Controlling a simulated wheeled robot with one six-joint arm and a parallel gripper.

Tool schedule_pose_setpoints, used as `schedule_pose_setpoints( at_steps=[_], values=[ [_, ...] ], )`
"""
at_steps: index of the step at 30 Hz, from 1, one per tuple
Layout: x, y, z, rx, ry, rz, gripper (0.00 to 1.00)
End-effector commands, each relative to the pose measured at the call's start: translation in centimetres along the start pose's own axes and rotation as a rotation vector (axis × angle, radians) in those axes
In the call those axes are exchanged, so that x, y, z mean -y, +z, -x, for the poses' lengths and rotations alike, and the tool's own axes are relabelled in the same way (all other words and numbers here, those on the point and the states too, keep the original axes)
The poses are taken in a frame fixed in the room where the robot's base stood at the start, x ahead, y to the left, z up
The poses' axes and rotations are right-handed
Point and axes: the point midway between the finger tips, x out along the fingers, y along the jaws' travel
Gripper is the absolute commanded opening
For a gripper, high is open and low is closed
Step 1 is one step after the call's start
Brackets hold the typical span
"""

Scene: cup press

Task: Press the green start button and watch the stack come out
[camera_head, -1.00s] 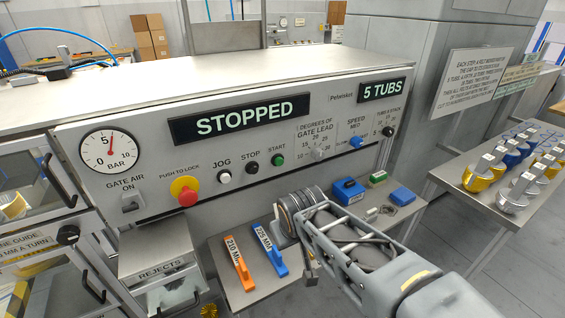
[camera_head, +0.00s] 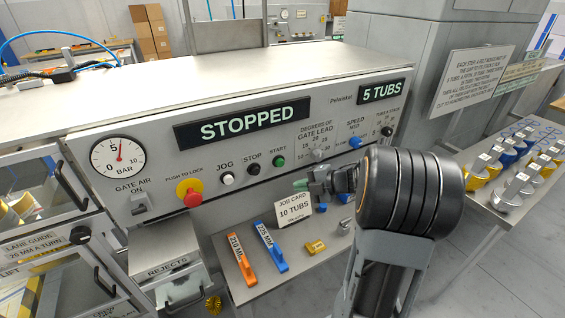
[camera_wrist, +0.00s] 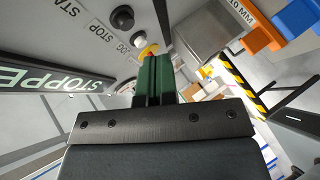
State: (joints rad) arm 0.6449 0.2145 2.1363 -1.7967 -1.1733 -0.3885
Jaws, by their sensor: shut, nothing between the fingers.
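The green start button (camera_head: 278,160) is on the sloped grey panel, right of the black stop button (camera_head: 253,168) and the white jog button (camera_head: 227,178). The display (camera_head: 245,123) reads STOPPED and a smaller display (camera_head: 382,91) reads 5 TUBS. My gripper (camera_head: 300,184) is shut and empty, its green fingers pointing left, below and right of the start button and apparently apart from it. In the wrist view the fingers (camera_wrist: 153,75) are together; the black stop button (camera_wrist: 122,17) shows beyond them, and the start button does not show. No stack is seen coming out.
A red push-to-lock button (camera_head: 190,193) sits left of jog. A job card (camera_head: 293,208) reading 10 TUBS stands below my gripper. Orange (camera_head: 241,258) and blue (camera_head: 270,248) gauges and a yellow block (camera_head: 315,246) lie on the shelf.

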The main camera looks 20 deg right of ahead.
Motion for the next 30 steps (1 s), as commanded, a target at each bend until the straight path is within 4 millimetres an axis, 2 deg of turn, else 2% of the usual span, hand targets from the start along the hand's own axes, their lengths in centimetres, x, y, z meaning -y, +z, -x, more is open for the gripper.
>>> schedule_pose_setpoints(
  at_steps=[16,30],
  values=[
    [0.1,0.0,-0.2,-0.026,-0.008,0.005,0.00],
    [-2.6,2.6,-4.0,-0.026,-0.008,0.005,0.00]
  ],
)
